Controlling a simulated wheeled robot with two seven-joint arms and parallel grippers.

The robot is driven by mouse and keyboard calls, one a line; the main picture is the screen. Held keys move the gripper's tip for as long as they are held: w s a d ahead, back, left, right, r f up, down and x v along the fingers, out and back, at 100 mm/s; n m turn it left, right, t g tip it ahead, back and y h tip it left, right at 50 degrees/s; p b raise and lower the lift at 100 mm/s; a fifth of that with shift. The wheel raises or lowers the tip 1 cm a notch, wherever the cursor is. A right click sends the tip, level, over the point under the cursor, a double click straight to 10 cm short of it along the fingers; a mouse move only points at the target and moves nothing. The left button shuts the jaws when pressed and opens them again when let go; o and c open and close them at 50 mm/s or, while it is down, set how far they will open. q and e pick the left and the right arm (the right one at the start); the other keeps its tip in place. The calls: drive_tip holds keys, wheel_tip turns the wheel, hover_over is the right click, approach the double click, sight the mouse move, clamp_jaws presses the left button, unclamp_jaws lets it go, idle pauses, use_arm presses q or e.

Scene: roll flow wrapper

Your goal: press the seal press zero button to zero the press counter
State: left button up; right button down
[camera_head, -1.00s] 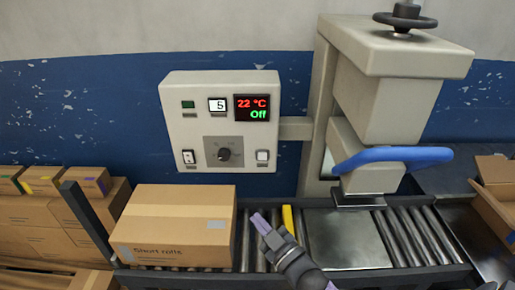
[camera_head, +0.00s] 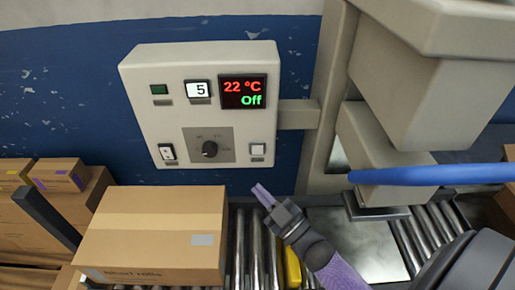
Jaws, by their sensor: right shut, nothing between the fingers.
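The seal press control panel (camera_head: 200,105) is a pale box on the wall. It has a counter window (camera_head: 198,89) showing 5 and a display (camera_head: 243,92) reading 22 °C and Off. A small white button (camera_head: 257,149) sits at its lower right, below the display. A switch (camera_head: 167,153) is at the lower left and a dark knob (camera_head: 209,149) in the lower middle. Any label naming the zero button is too small to read. My right gripper (camera_head: 263,194) is shut and empty, below the white button and apart from the panel. My left gripper is not in view.
The press (camera_head: 440,70) with its blue handle (camera_head: 430,175) stands at the right. A cardboard box (camera_head: 150,225) lies on the roller conveyor at the left. A yellow object (camera_head: 292,268) is on the rollers. More boxes (camera_head: 58,175) stand at the far left.

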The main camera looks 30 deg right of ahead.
sight(258, 150)
drive_tip(key=w+d+b, duration=0.1)
drive_tip(key=w, duration=0.1)
drive_tip(key=w+d+b, duration=0.2)
drive_tip(key=w, duration=0.1)
drive_tip(key=w+d+b, duration=0.1)
drive_tip(key=w, duration=0.1)
drive_tip(key=shift+w+d+b, duration=0.3)
idle(0.8)
idle(1.0)
drive_tip(key=shift+w+d, duration=0.2)
drive_tip(key=shift+w, duration=0.15)
